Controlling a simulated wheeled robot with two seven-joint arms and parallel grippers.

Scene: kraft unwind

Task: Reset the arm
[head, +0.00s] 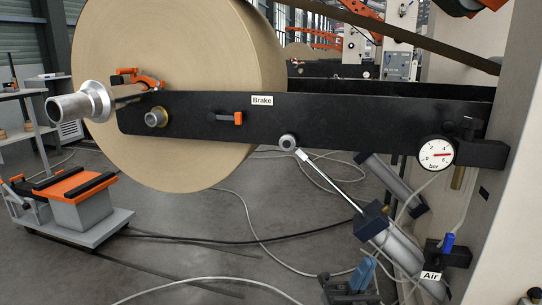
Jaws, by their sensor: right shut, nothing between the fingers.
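The black unwind arm (330,124), labelled "Brake", runs roughly level across the view, in front of a large kraft paper roll (185,60). A small lever with an orange handle (238,118) sits on the arm. A pneumatic cylinder (402,252) slants up to the arm, its bright rod (330,178) extended to a round pivot (288,142). A pressure gauge (436,153) hangs at the arm's right end. A blue valve handle (448,243) stands above the "Air" label (431,276). My right gripper (350,285) is low, left of the cylinder, shut and empty. My left gripper is out of view.
A metal core shaft (78,104) with an orange clamp juts out left of the roll. A low trolley with an orange-topped block (76,184) stands left. Hoses (255,225) cross the grey floor. A pale machine frame (500,215) bounds the right side.

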